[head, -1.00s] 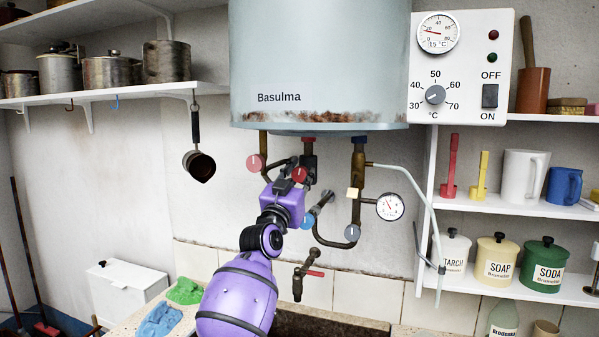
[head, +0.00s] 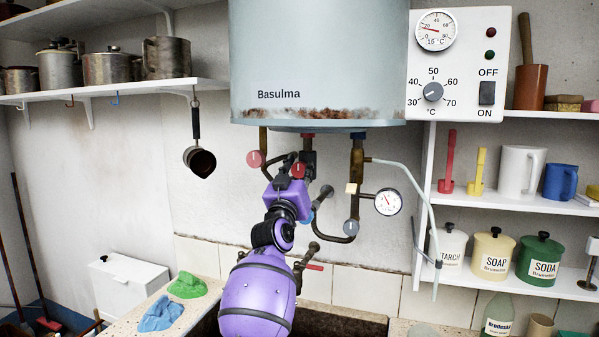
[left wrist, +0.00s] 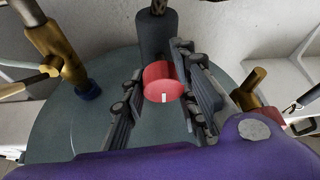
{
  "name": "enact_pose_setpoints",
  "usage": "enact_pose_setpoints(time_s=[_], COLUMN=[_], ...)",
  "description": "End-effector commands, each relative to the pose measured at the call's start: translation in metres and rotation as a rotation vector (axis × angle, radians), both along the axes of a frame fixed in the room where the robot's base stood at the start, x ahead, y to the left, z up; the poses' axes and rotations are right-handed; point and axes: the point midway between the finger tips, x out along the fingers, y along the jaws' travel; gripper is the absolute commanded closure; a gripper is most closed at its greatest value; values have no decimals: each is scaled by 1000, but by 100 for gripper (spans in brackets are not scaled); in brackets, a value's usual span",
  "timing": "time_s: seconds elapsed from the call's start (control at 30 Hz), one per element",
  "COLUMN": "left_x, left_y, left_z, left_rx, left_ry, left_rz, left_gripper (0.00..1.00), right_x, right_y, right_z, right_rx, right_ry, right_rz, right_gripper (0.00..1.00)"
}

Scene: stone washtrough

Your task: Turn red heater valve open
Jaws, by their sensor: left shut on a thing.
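Two round red valve knobs sit below the heater (head: 318,70). One red knob (head: 256,159), with a white mark, is on the left pipe. The other red knob (head: 298,170) is on the middle pipe, at my left gripper (head: 288,169). In the left wrist view this middle knob (left wrist: 160,82) lies between the two fingers of my left gripper (left wrist: 156,86), which is shut on it. Its white mark looks upright there. The left-pipe knob (left wrist: 271,118) shows partly behind my purple wrist. My right gripper is not in view.
A pressure gauge (head: 388,202) and a grey-blue knob (head: 351,228) are on the right pipe. A tap with a red handle (head: 314,267) is below, close to my left arm. A control box (head: 457,62) is at upper right. A dark pan (head: 200,160) hangs at left.

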Motion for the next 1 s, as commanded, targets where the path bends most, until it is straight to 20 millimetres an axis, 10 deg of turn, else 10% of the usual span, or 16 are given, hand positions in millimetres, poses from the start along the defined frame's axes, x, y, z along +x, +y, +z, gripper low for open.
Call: enact_pose_setpoints(time_s=[0.57,1.0], left_x=[-6,-79], left_y=[0,17], left_z=[-2,-33], left_rx=[0,0], left_ry=[-2,-1], left_rz=[-3,-3], left_gripper=[58,58], right_x=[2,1], right_y=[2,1], right_z=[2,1], right_rx=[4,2], right_ry=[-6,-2], right_rz=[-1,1], right_gripper=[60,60])
